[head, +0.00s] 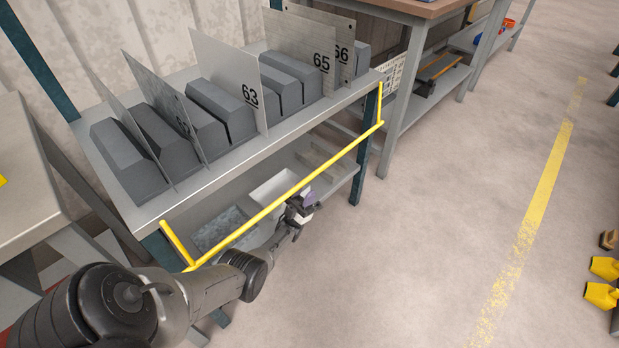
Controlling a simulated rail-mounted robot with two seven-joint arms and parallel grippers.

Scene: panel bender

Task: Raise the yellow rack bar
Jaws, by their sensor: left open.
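The yellow rack bar (285,197) runs along the front of the grey rack, a little below its top shelf edge. Short yellow arms at its left end (177,243) and right end (380,103) join it to the rack. My left gripper (298,228) is open, just below and in front of the bar near its middle. I cannot tell whether it touches the bar. My left arm comes in from the lower left and passes near the bar's left end. My right gripper is not in view.
The rack's top shelf (205,183) holds grey blocks between numbered metal dividers (247,95). Bins (274,188) stand on the lower shelf. A bench (30,185) is at the left, another (415,8) at the back right.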

